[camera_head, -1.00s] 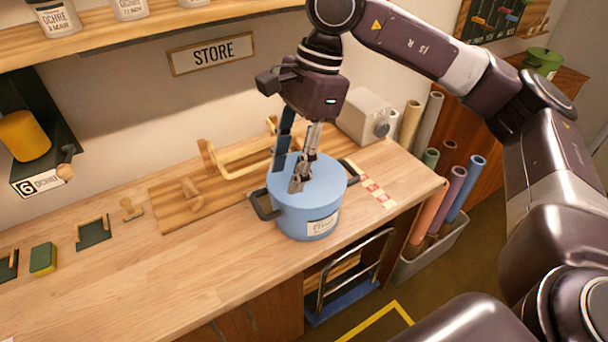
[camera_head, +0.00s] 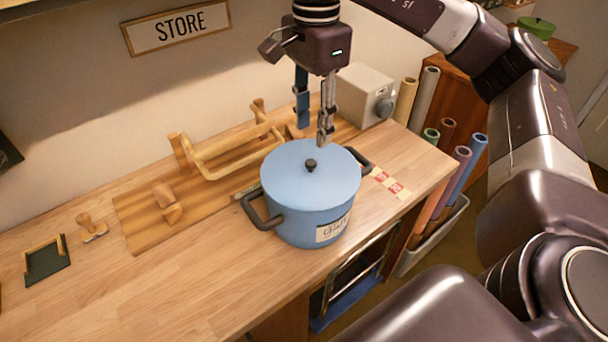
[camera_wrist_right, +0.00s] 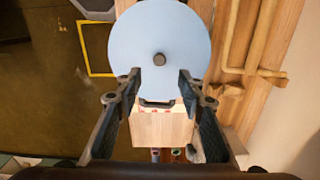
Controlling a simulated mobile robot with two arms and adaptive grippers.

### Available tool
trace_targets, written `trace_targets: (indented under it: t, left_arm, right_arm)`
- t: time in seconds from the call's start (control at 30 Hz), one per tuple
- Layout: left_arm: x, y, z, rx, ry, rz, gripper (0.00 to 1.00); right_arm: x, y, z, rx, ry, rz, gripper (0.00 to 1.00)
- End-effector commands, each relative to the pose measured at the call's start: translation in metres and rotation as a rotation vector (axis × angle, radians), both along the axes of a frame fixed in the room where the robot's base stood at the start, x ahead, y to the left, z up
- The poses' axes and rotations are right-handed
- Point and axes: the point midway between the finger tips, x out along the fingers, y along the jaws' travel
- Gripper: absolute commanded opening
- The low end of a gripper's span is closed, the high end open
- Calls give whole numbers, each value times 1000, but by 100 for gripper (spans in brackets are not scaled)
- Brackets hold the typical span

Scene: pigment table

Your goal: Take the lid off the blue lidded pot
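The blue lidded pot (camera_head: 310,222) stands upright on the wooden bench, with dark side handles and a white label. Its blue lid (camera_head: 288,172) is on it, with a dark round knob (camera_head: 311,165) in the middle. My right gripper (camera_head: 313,135) is above the lid, pointing down, open and empty, apart from the knob. In the right wrist view the lid (camera_wrist_right: 140,35) and knob (camera_wrist_right: 160,60) lie beyond the spread fingers (camera_wrist_right: 160,78), with the knob roughly centred between them. My left gripper is not in view.
A wooden board (camera_head: 137,212) with a wooden frame (camera_head: 235,154) lies behind the pot. A grey box with a dial (camera_head: 357,95) stands behind right. Rolled tubes (camera_head: 466,175) stand beyond the bench's right end.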

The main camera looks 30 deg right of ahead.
Motion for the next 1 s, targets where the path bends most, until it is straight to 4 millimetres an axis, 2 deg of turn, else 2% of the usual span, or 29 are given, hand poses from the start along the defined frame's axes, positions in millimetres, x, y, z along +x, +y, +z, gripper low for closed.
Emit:
trace_targets:
  t: [0.37,0.47,0.6,0.9,1.0]
  left_arm:
    - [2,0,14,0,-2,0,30]
    - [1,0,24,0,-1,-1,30]
    - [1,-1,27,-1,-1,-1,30]
    - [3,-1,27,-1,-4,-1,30]
    - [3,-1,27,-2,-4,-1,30]
  right_arm:
    - [-1,1,-37,-2,3,0,36]
    - [-1,3,-52,-1,5,0,36]
    - [-1,4,-72,0,3,-1,36]
    - [0,4,-79,1,0,0,36]
    - [0,4,-79,1,0,0,26]
